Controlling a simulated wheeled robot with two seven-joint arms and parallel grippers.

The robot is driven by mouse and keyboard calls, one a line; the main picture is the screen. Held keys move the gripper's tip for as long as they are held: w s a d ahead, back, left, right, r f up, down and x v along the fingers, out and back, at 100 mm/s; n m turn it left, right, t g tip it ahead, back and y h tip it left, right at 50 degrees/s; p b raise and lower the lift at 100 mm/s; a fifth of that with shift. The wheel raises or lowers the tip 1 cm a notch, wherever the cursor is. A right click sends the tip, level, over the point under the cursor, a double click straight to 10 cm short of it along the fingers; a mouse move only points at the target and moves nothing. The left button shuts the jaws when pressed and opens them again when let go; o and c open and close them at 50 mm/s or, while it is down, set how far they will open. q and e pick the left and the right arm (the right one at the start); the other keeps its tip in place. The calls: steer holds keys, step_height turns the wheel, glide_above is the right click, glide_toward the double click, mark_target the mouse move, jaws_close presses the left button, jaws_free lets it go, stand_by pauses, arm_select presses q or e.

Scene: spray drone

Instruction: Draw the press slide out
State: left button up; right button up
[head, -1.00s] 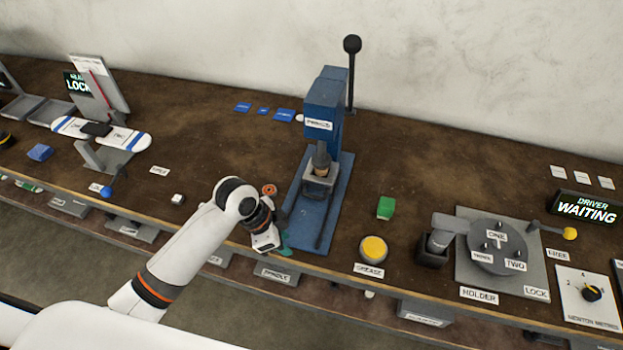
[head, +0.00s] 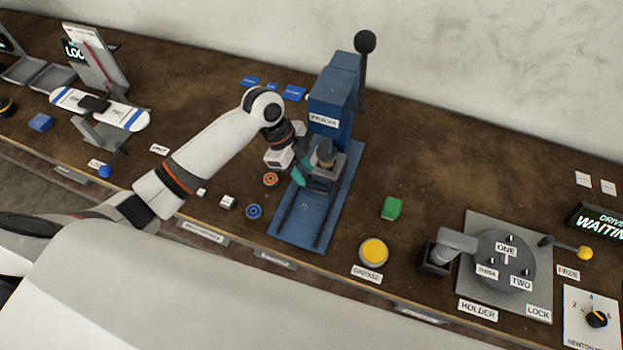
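The blue press (head: 333,97) stands upright on its blue base plate (head: 297,222), with a black-knobbed lever at its right. The grey press slide (head: 327,182) sits under the press head at the back of two dark rails. A tan and dark part (head: 325,157) stands on the slide. My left gripper (head: 301,172) is at the left side of the slide, its teal fingertips close against it. Whether the fingers touch or grip the slide is hidden by the gripper's angle. My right gripper is not in view.
An orange ring (head: 271,179), a blue ring (head: 253,211) and a small white cube (head: 228,202) lie left of the base. A green block (head: 391,208) and yellow button (head: 373,251) are to its right. The front of the rails is clear.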

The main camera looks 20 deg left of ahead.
mark_target(315, 189)
arm_select(q)
steer(key=x, duration=0.4)
steer(key=shift+w+d+f, duration=0.15)
steer(key=shift+w+f, duration=0.15)
steer(key=shift+f, duration=0.1)
steer(key=shift+s+d+f+p, duration=0.1)
steer(key=shift+d+f+p, duration=0.2)
steer(key=shift+f, duration=0.3)
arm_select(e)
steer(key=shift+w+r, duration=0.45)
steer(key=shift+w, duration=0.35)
arm_select(q)
steer(key=shift+c, duration=0.5)
jaws_close()
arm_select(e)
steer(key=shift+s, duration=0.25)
